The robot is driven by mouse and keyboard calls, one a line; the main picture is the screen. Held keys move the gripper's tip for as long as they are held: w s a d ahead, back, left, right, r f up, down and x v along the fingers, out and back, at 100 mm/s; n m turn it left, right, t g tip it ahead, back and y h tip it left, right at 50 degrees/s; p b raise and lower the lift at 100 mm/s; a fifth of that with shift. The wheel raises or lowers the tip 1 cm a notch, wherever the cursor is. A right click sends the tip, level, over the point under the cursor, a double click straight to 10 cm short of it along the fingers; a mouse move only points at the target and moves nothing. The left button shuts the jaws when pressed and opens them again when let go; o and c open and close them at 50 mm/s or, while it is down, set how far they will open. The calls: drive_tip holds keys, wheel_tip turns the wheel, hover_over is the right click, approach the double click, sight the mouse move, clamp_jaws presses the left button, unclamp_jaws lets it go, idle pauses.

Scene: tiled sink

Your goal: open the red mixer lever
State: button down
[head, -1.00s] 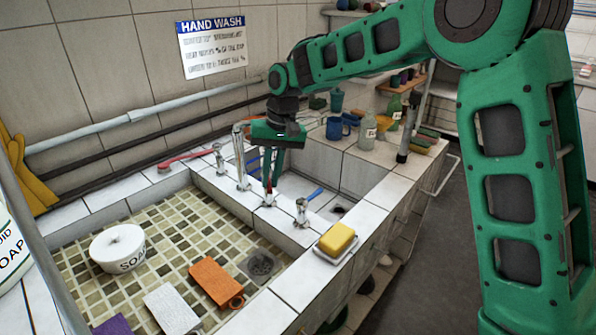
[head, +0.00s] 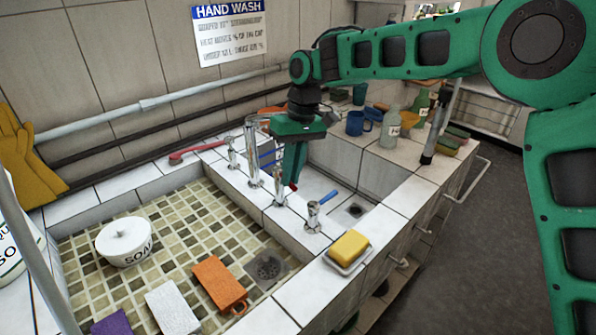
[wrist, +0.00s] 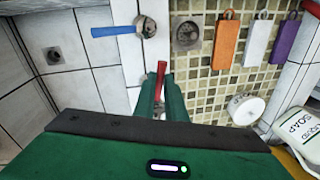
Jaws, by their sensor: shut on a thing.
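A red lever (wrist: 161,72) shows in the wrist view between the two green fingers of my gripper (wrist: 161,88), which is shut on it. In the head view my gripper (head: 292,184) points down over the tiled divider of the sink, and only a small red end of the lever (head: 294,186) shows beside its fingertips. The chrome tap body (head: 280,196) stands just left of the fingers. Part of the lever is hidden by the fingers. Another red lever (head: 195,152) points left from a chrome tap (head: 232,152) farther back.
A tap with a blue lever (head: 328,197) stands close to the right, also in the wrist view (wrist: 115,31). A tall chrome spout (head: 252,150) stands left of my gripper. A yellow sponge (head: 348,247), soap bowl (head: 124,242) and orange board (head: 219,283) lie nearby.

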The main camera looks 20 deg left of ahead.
drive_tip(key=shift+w+d, duration=0.15)
drive_tip(key=c, duration=1.8)
unclamp_jaws()
drive_tip(key=shift+r, duration=0.1)
wheel_tip(320, 180, up, 10)
drive_tip(key=w+d, duration=0.1)
drive_tip(key=shift+w+d+r, duration=0.2)
drive_tip(key=shift+w, duration=0.15)
